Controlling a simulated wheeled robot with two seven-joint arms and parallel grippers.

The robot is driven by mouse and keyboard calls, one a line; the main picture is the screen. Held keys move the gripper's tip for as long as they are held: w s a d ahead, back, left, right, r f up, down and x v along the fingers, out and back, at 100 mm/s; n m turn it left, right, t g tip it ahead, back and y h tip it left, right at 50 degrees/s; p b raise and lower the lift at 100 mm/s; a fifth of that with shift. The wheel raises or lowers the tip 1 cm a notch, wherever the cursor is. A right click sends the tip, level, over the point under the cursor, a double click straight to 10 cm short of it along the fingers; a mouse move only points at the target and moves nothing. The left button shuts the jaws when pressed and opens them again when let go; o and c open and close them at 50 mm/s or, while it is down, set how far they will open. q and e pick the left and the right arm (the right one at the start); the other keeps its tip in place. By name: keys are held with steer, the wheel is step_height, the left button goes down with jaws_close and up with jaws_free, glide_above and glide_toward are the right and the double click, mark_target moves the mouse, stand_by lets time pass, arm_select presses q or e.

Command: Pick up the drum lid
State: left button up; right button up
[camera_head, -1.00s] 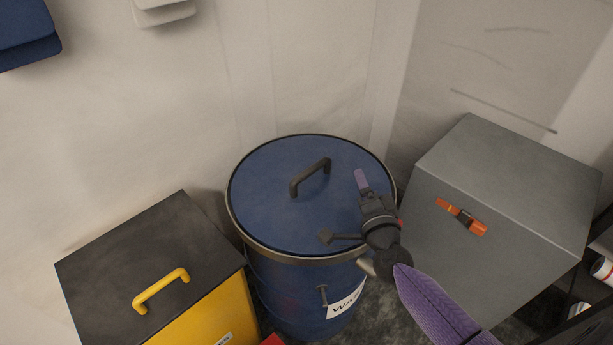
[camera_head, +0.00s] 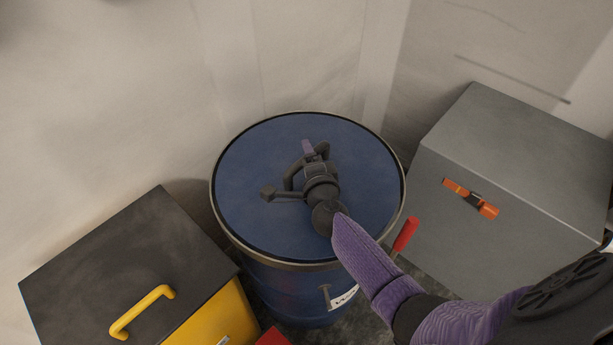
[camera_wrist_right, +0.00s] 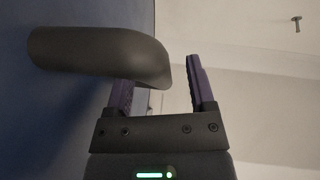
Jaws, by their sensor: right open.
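The blue drum lid (camera_head: 365,185) lies flat on top of the blue drum (camera_head: 275,290), inside its metal rim. A dark arched handle (camera_head: 290,178) stands on the lid, partly hidden by my right gripper (camera_head: 309,150). In the right wrist view the handle (camera_wrist_right: 95,52) crosses in front of one purple finger, with the other finger apart to its right. The right gripper (camera_wrist_right: 162,88) is open at the handle; I cannot tell whether the handle lies fully between the fingers. My left gripper is out of view.
A yellow box with a black top (camera_head: 115,265) and yellow handle (camera_head: 142,311) stands left of the drum. A grey cabinet (camera_head: 510,165) with an orange latch (camera_head: 470,198) stands right. A red lever (camera_head: 405,234) sticks out beside the drum. A wall rises behind.

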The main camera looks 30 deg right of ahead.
steer(key=shift+w+d, duration=0.1)
steer(key=shift+w, duration=0.2)
jaws_close()
stand_by(0.9)
stand_by(0.3)
